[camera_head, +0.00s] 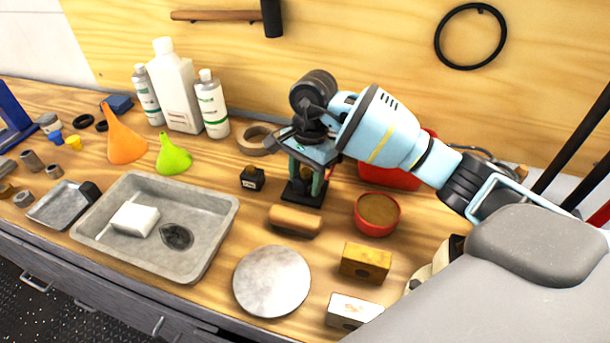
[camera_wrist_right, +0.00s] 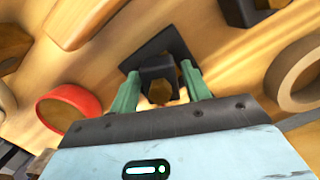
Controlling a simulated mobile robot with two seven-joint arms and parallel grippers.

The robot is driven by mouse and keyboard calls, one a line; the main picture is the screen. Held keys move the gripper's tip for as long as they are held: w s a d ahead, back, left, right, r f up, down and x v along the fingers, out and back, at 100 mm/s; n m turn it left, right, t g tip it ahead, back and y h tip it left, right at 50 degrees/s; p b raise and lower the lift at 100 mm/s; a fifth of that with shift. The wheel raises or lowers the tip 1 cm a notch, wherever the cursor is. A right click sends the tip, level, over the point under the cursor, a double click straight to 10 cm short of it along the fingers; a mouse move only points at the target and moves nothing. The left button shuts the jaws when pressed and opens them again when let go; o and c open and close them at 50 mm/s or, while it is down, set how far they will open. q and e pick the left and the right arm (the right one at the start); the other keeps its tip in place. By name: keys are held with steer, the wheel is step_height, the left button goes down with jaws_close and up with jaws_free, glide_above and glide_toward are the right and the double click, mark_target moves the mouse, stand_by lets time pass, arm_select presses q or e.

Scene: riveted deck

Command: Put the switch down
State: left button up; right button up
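The switch is a black block with a brass-coloured part, seen in the wrist view (camera_wrist_right: 158,72) between the green fingers of my right gripper (camera_head: 306,176). The fingers sit close on both its sides. A dark square plate (camera_head: 301,194) lies directly below the fingers, low over the bench; I cannot tell whether it is the switch's own base or whether it touches the wood. The gripper body hides part of the switch in the head view. My left gripper is not in view.
A tape ring (camera_head: 254,141) is behind. A grey basin (camera_head: 206,249) and a round metal plate (camera_head: 271,281) are nearer the front.

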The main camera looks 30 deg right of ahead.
steer(key=shift+o, duration=0.7)
steer(key=shift+r, duration=0.3)
step_height(320, 180, up, 12)
steer(key=d, duration=0.1)
steer(key=shift+w+d, duration=0.15)
steer(key=shift+w, duration=0.05)
steer(key=shift+f, duration=0.15)
